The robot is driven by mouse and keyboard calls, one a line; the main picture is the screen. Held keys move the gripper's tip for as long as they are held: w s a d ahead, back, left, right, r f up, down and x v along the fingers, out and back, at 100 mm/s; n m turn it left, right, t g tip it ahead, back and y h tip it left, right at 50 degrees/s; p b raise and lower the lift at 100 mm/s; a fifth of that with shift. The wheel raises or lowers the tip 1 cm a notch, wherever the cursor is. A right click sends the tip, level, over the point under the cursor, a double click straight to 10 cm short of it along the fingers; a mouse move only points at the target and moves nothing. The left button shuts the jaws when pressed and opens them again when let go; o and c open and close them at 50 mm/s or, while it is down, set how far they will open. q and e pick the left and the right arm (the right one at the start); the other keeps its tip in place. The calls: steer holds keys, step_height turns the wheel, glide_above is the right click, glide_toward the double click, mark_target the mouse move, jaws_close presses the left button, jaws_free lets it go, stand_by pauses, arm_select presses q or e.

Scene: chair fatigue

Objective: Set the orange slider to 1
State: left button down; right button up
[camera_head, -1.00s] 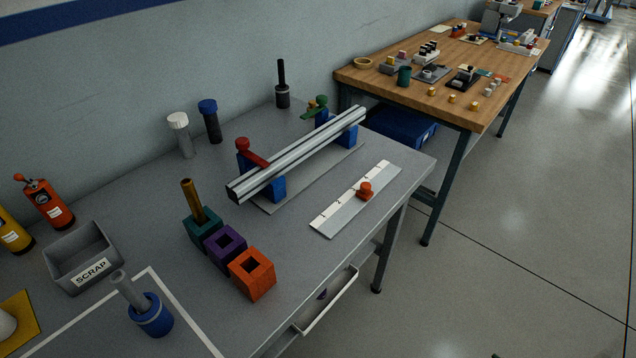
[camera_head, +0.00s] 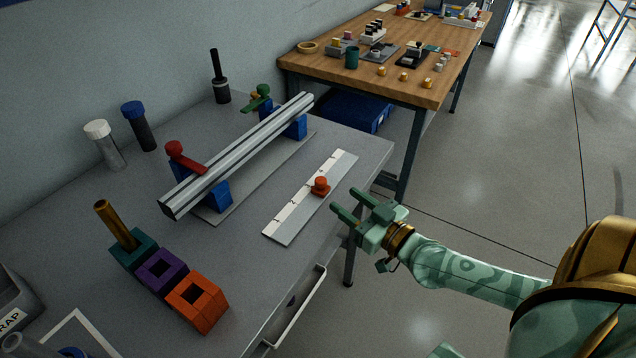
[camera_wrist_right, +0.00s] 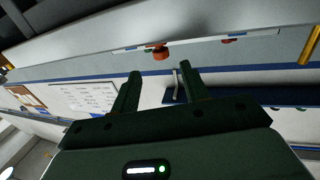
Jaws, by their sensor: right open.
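The orange slider (camera_head: 320,187) sits on a flat grey and white scale strip (camera_head: 290,219) near the front edge of the grey table. It stands about midway to the far part of the strip. The scale's marks are too small to read here. My right gripper (camera_head: 345,200) is open and empty, just right of the slider and apart from it, by the table's edge. In the right wrist view the slider (camera_wrist_right: 160,52) shows beyond the two open fingers (camera_wrist_right: 158,85). My left gripper is not in view.
A silver rail (camera_head: 240,152) on blue supports with red and green clamps lies behind the scale. Teal, purple (camera_head: 161,270) and orange (camera_head: 197,302) blocks stand at the near left. An open drawer (camera_head: 297,310) juts out below the front edge.

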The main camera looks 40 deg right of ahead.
mark_target(325, 185)
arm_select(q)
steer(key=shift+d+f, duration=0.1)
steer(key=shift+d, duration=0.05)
arm_select(e)
steer(key=w, duration=0.3)
steer(key=w+a, duration=0.1)
steer(key=w, duration=0.5)
steer(key=shift+a, duration=0.15)
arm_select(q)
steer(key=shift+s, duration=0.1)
